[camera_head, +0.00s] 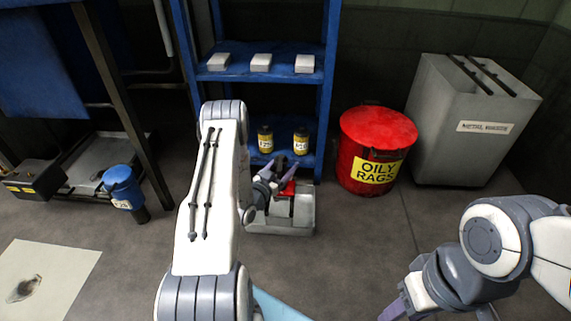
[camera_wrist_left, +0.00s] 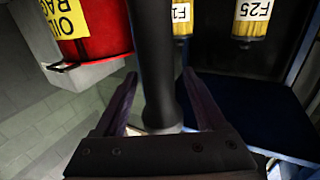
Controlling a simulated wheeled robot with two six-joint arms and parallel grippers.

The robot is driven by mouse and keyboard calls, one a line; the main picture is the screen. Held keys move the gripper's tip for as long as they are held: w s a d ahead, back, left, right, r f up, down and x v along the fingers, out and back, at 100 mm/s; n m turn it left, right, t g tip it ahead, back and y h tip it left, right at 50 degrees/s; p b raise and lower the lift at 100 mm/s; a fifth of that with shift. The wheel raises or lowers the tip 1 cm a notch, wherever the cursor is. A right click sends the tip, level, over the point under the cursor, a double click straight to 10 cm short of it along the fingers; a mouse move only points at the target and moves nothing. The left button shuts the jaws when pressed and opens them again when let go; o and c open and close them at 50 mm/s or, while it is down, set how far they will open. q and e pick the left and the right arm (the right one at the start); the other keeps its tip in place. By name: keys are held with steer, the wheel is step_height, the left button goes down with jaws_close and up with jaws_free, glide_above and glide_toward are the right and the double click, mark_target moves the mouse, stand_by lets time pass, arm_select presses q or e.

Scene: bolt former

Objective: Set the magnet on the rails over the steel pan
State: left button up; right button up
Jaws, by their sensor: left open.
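The grey steel pan (camera_head: 304,222) stands on the floor before the blue shelf. A small red block (camera_head: 288,188), which looks like the magnet, shows at the pan's rear, with dark bars like rails below it. Whether it rests on them is unclear. My left gripper (camera_head: 277,174) is open at the block, partly hidden by my arm. In the left wrist view, a thick black upright bar (camera_wrist_left: 155,60) stands between the open fingers. It may be the magnet's handle. My right gripper (camera_head: 398,309) is at the bottom edge, partly cut off.
A red oily-rags can (camera_head: 372,130) and a grey residue bin (camera_head: 450,125) with two dark bars on top stand to the right. Two yellow jars (camera_head: 265,140) sit on the low shelf.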

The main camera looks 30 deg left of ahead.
arm_select(q)
steer(key=s+p, duration=0.5)
steer(key=s, duration=0.5)
